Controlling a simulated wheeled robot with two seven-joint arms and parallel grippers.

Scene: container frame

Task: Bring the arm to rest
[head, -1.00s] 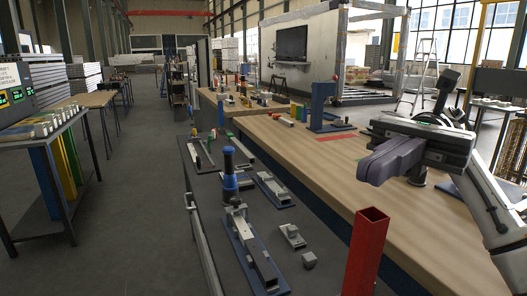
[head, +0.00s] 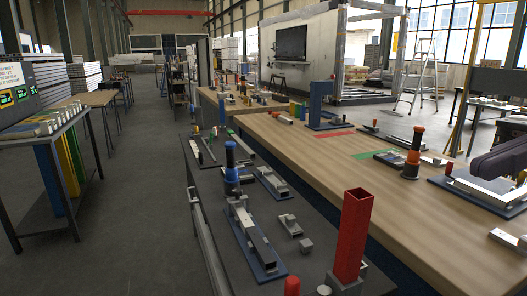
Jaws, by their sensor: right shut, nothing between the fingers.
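My right gripper (head: 480,165) shows at the right edge of the head view, above the right part of the wooden bench. It is dark grey, its fingers are together with nothing between them, and it points left. The rest of my right arm is out of the picture. My left gripper is not in view.
The wooden bench (head: 300,147) carries a blue stand (head: 318,104), an orange-topped black post (head: 413,152) and a metal fixture (head: 478,190) near my gripper. A red square tube (head: 352,238) stands upright on the dark bench (head: 203,182). Open floor lies at left.

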